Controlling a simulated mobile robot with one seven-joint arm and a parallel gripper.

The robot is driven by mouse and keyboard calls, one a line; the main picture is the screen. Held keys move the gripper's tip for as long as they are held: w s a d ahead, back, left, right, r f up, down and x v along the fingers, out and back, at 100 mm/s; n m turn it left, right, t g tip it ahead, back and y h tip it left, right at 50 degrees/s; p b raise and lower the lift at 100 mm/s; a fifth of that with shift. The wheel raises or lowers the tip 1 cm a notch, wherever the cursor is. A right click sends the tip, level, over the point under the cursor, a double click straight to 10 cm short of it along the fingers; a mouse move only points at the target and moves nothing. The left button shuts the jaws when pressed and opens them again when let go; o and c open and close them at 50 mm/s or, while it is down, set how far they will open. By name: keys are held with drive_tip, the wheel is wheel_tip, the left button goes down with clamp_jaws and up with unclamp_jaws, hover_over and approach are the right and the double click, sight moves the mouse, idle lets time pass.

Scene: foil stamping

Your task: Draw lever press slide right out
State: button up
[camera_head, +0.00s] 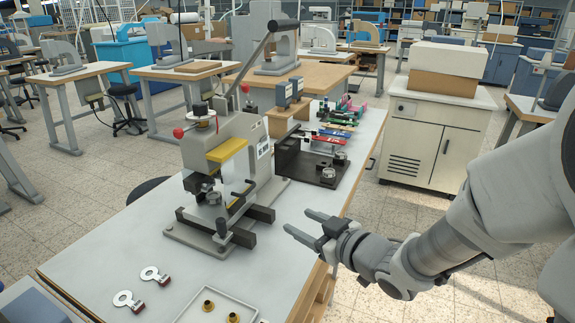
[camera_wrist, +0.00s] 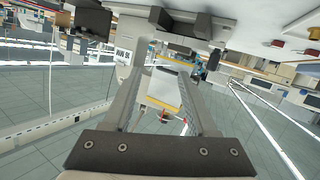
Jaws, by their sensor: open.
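The grey lever press (camera_head: 229,158) stands upright on the table, with its long lever raised up and to the right and a yellow plate on its body. Its slide (camera_head: 236,216), with dark bars and a round knob, sits low at the press base; how far it is out I cannot tell. My gripper (camera_head: 299,221) is open and empty, to the right of the slide's dark bar ends and apart from them. In the wrist view my gripper (camera_wrist: 163,62) also shows nothing between its fingers; dark blocks at the top are partly cut off.
The white table (camera_head: 130,235) holds two ring-ended tags (camera_head: 128,299) and a tray (camera_head: 215,311) with brass parts at the front. A black fixture (camera_head: 310,165) and coloured tools (camera_head: 335,133) stand behind the press. A cabinet (camera_head: 435,130) stands beyond the aisle at right.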

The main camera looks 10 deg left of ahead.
drive_tip(key=s+a+f+y+b, duration=0.1)
drive_tip(key=s+a+f+n+g+y, duration=0.1)
drive_tip(key=s+a+y, duration=0.1)
drive_tip(key=s+a+f+g+y+b, duration=0.1)
drive_tip(key=a+f, duration=0.1)
drive_tip(key=shift+s+a+n+y+b, duration=0.2)
drive_tip(key=shift+n+y+b, duration=0.1)
drive_tip(key=shift+y+b, duration=0.1)
drive_tip(key=shift+s+a+g+y, duration=0.1)
drive_tip(key=shift+s+g+y, duration=0.1)
drive_tip(key=shift+g+y, duration=0.15)
drive_tip(key=shift+a, duration=0.25)
drive_tip(key=b+x, duration=0.2)
drive_tip(key=x, duration=1.5)
drive_tip(key=shift+r+b, duration=0.1)
drive_tip(key=shift+b, duration=0.3)
clamp_jaws()
